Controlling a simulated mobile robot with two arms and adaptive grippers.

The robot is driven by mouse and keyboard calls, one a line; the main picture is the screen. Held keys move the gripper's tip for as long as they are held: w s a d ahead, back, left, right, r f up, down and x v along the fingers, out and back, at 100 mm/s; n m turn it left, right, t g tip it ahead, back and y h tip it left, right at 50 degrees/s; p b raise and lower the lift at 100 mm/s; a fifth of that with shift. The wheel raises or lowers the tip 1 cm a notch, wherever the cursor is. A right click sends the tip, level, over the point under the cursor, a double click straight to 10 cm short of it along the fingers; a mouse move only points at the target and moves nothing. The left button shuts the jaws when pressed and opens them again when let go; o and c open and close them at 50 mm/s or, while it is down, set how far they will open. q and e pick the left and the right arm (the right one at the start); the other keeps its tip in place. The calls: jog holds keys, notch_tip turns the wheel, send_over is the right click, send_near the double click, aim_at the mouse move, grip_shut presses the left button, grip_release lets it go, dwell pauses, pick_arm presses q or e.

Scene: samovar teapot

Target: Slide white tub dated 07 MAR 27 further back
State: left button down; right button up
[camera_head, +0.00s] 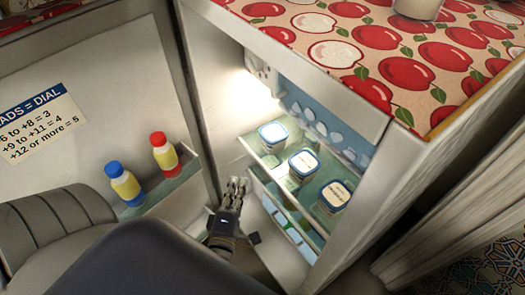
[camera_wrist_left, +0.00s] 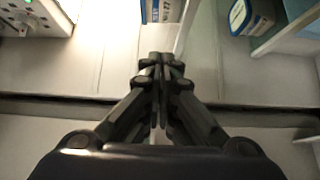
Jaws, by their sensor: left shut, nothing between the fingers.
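Three white tubs with blue edging stand on a shelf of the open fridge in the head view: a left tub (camera_head: 273,133), a middle tub (camera_head: 303,162) and a right tub (camera_head: 335,195). Their lid print is too small to read, so I cannot tell which is dated 07 MAR 27. My left gripper (camera_head: 237,184) is shut and empty, to the left of the shelf and apart from the tubs. In the left wrist view its closed fingers (camera_wrist_left: 163,62) point upward, with one tub (camera_wrist_left: 246,16) at upper right. My right gripper is not in view.
The fridge door stands open at left, its rack (camera_head: 165,185) holding a blue-capped bottle (camera_head: 125,184) and a red-capped bottle (camera_head: 163,153). A lower compartment (camera_head: 285,222) lies below the tubs. An apple-print top (camera_head: 390,50) covers the fridge.

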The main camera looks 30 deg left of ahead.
aim_at(266, 146)
pick_arm(q)
jog(key=w+d+x, duration=0.1)
jog(key=d+x, duration=0.1)
jog(key=x, duration=1)
jog(key=shift+w+b, duration=0.3)
jog(key=shift+b, duration=0.1)
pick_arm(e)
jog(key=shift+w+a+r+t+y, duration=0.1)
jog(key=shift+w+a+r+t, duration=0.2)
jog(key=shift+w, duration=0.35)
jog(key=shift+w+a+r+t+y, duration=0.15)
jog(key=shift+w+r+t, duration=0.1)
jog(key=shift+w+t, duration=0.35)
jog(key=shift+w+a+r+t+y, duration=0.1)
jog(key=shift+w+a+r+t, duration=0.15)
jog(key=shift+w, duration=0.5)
pick_arm(q)
jog(key=shift+d, duration=0.2)
jog(key=w, duration=0.2)
jog(key=w+d, duration=0.1)
jog(key=shift+w+d, duration=0.25)
jog(key=shift+w, duration=0.1)
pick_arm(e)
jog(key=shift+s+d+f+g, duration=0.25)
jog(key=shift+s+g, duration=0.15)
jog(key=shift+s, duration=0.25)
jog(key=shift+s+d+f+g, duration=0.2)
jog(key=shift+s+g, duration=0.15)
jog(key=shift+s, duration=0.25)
